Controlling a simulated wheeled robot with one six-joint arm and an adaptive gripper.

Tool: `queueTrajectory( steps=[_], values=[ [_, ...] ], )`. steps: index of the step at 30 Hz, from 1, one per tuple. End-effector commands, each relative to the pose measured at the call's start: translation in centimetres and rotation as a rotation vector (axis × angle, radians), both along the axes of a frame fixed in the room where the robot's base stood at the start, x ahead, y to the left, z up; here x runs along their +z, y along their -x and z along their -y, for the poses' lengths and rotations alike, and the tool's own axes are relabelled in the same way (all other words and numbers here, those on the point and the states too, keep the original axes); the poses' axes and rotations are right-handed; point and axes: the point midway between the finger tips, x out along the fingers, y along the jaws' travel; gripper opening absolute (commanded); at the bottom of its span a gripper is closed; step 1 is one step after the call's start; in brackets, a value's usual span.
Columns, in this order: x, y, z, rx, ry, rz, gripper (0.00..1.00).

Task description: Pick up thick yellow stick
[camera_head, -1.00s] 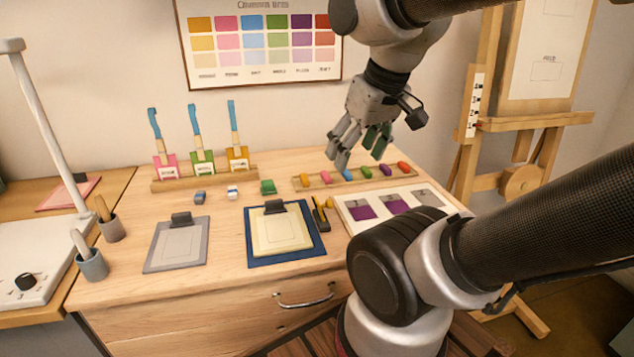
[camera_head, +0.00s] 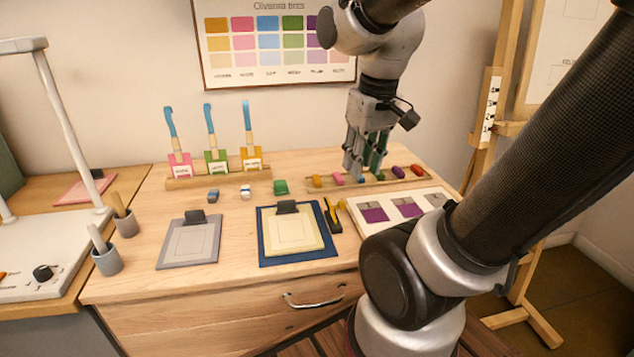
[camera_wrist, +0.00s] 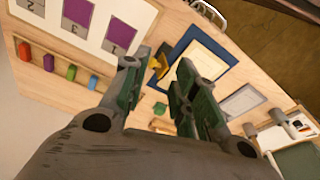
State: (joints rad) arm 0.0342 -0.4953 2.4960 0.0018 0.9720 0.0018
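A short, thick yellow stick (camera_head: 317,181) lies at the left end of a wooden rack (camera_head: 396,183) of coloured sticks in the head view. A pink stick (camera_head: 338,179) lies beside it. My gripper (camera_head: 362,172) points down above the rack, right of the yellow stick, and hides part of the rack's middle. In the wrist view my gripper's fingers (camera_wrist: 158,66) are spread apart with nothing held between them. They hide part of the rack there, and I cannot clearly make out the yellow stick in that view.
Purple (camera_head: 398,172) and red (camera_head: 417,170) sticks lie right of my gripper. A green block (camera_head: 280,187) sits left of the rack. In front are a black tool (camera_head: 332,216) with a small yellow piece (camera_head: 341,204), a clipboard (camera_head: 264,236) and a white swatch panel (camera_head: 377,230).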

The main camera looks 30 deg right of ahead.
Motion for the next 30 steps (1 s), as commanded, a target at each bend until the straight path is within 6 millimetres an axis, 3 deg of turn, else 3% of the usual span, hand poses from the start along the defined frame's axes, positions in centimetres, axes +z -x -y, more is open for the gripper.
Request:
queueTrajectory(
  steps=[8,16,19,21,23,30],
  values=[
    [-4.2,-9.4,1.6,-0.075,-0.013,-0.192,0.29],
    [-10.1,-19.3,3.6,-0.186,-0.021,-0.265,0.29],
    [-11.1,-22.8,4.0,-0.229,-0.023,-0.242,0.29],
    [-9.9,-25.2,4.3,-0.262,-0.025,-0.189,0.29],
    [-9.6,-26.0,4.3,-0.292,-0.03,-0.166,0.29],
    [-12.3,-25.8,4.4,-0.313,-0.03,-0.17,0.29]
  ],
)
